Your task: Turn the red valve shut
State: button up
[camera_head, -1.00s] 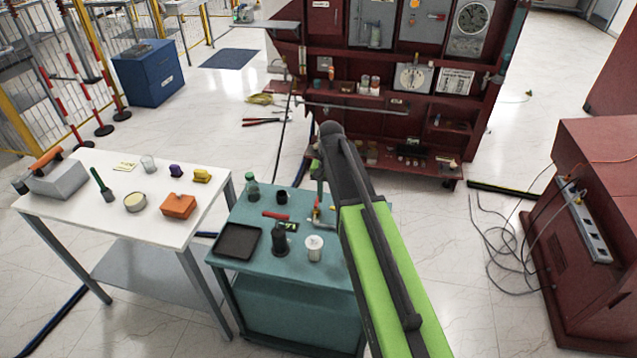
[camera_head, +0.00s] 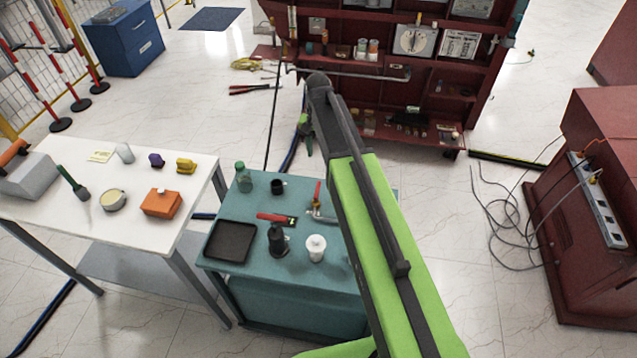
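The red valve (camera_head: 317,193) is on the teal cart (camera_head: 215,262), close to the left side of my green and black arm. Its red handle points up in the picture, away from a silver pipe fitting (camera_head: 322,216). My arm covers the ground just right of the fitting, so part of it may be hidden. My gripper cannot be made out; the far end of my arm rises beyond the cart, and no fingers show at the valve.
A black tray (camera_head: 231,242), a dark pot (camera_head: 278,240), a white cup (camera_head: 316,247), a red-handled tool (camera_head: 271,217), a black cup (camera_head: 277,186) and a green bottle (camera_head: 243,177) share the cart. A white table (camera_head: 60,215) stands left. Cables (camera_head: 502,225) lie right.

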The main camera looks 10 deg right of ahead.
aim_at(319, 187)
notch_tip(319, 187, down, 17)
jog(key=b, duration=1.5)
jog(key=shift+s+r+b, duration=0.1)
jog(key=shift+r+b, duration=0.05)
jog(key=shift+b, duration=0.25)
jog(key=shift+r, duration=0.1)
jog(key=shift+c, duration=0.2)
grip_shut()
jog(key=shift+d, duration=0.1)
